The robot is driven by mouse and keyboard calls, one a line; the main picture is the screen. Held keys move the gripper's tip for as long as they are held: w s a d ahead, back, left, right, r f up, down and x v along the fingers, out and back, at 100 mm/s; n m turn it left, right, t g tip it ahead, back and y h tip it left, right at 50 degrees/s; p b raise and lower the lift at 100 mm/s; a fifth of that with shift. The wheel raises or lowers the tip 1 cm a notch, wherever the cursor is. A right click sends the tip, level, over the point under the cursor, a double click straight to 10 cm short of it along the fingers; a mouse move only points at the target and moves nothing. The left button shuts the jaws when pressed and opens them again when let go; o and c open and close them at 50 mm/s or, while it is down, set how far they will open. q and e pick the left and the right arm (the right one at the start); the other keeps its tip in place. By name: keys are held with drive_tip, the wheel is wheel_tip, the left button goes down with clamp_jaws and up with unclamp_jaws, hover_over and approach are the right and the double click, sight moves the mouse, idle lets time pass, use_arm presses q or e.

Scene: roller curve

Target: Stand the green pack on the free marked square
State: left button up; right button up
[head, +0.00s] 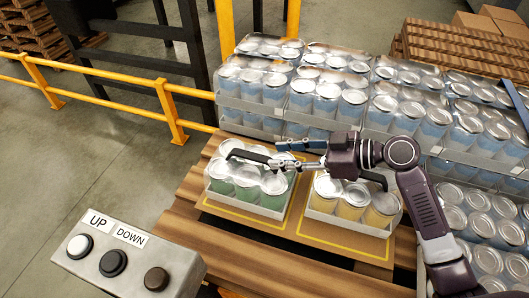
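The green pack (246,190), a tray of silver-topped cans with green sides and a dark handle (250,155), stands upright at the left of the cardboard sheets on the pallet. It covers most of a yellow-outlined square (226,211); I cannot tell whether it rests fully on it. My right gripper (275,160) is at the right end of the green pack's handle, above the cans. Whether its fingers are closed around the handle is not clear. My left gripper is not in view.
A pack of yellow cans (351,208) stands just right on another outlined square, partly under my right arm. Stacked blue-sided cans (325,95) form a wall behind. A button box (128,262) is front left. A yellow rail (110,84) borders open floor (95,150).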

drive_tip(key=shift+v, duration=1.55)
